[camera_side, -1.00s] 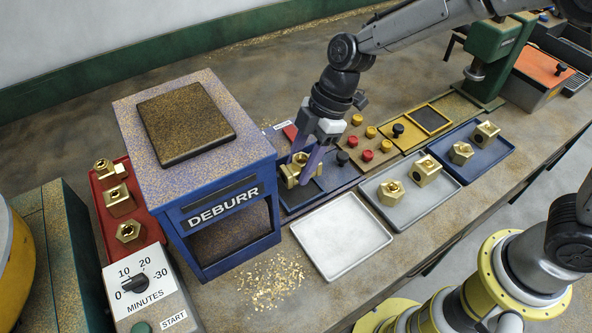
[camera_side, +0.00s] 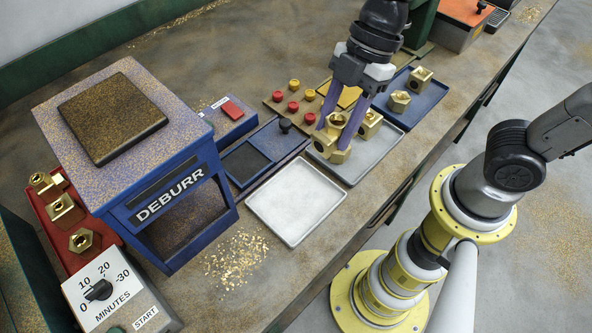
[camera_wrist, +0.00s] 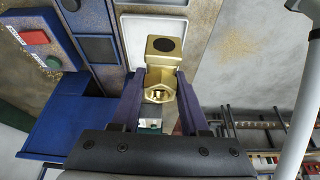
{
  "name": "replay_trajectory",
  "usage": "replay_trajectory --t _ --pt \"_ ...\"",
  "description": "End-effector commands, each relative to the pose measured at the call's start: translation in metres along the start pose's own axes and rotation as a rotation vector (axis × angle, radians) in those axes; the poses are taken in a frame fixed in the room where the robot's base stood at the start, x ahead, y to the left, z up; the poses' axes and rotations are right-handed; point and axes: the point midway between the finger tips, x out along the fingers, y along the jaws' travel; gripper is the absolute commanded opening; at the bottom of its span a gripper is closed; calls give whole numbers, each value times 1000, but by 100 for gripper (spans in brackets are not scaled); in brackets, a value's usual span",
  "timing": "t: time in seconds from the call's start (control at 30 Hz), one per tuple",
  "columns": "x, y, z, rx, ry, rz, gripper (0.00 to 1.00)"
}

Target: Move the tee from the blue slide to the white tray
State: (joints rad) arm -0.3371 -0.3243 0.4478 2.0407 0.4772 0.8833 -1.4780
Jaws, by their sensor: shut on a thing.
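My gripper (camera_side: 328,128) is shut on a brass tee (camera_side: 338,121) and holds it over the near-left part of the light grey tray. In the wrist view the brass between the fingers (camera_wrist: 158,88) shows a hex-shaped opening. The blue slide (camera_side: 270,147), with a dark pad (camera_side: 246,164) and a black knob, is empty beside the deburr machine. The white tray (camera_side: 296,203) lies in front of it, bare, to the left of the gripper.
The light grey tray (camera_side: 358,172) holds brass fittings (camera_side: 341,155) close below the gripper and to its right. A blue tray (camera_side: 423,103) with two fittings lies beyond. The deburr machine (camera_side: 140,160) stands left. Brass chips (camera_side: 238,258) lie near the white tray.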

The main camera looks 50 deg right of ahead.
Motion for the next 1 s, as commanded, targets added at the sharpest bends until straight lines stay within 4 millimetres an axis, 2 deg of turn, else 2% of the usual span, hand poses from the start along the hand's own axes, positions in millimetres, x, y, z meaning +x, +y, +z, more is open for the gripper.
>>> replay_trajectory --t 0.03,0.2,0.33,0.47,0.63,1.0 --pt "-3 -13 3 -7 3 4 0" --pt "-8 -52 14 -23 3 -2 0" --pt "-10 -73 21 -34 3 -7 0" --pt "-13 -82 22 -40 3 -11 0" --pt "-2 -70 11 -45 0 -20 0" --pt "54 -18 -25 -42 -1 -21 0"
